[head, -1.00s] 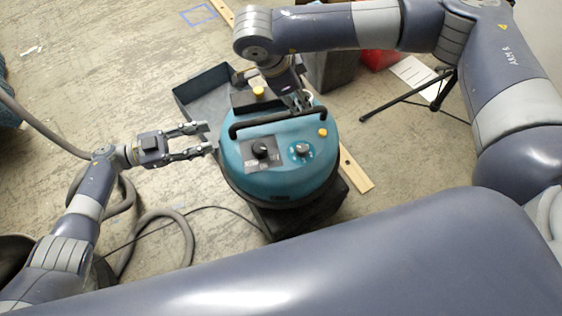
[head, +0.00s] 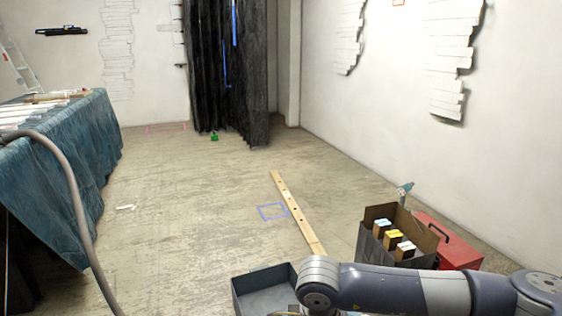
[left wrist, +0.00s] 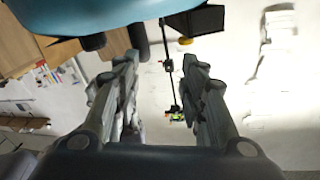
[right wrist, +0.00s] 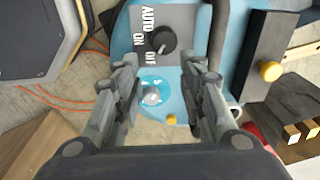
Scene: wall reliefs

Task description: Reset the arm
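My right arm shows at the bottom right of the head view, with both grippers out of that picture. In the right wrist view my right gripper (right wrist: 160,75) has its fingers apart with nothing between them. Beyond them is the top of the teal vacuum (right wrist: 122,40), with a black AUTO/ON/OFF knob (right wrist: 161,40) and a smaller dial (right wrist: 152,96). In the left wrist view my left gripper (left wrist: 158,66) is open and empty. The teal underside of a rounded body (left wrist: 90,14) fills the top of that view. I cannot tell whether either gripper touches anything.
A dark tray (head: 262,290) lies at the bottom of the head view. A bin with small boxes (head: 376,222) and a red case (head: 452,246) stand at the right. A plank (head: 297,212) lies on open floor. A draped table (head: 75,160) is at left, a dark curtain (head: 225,80) behind.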

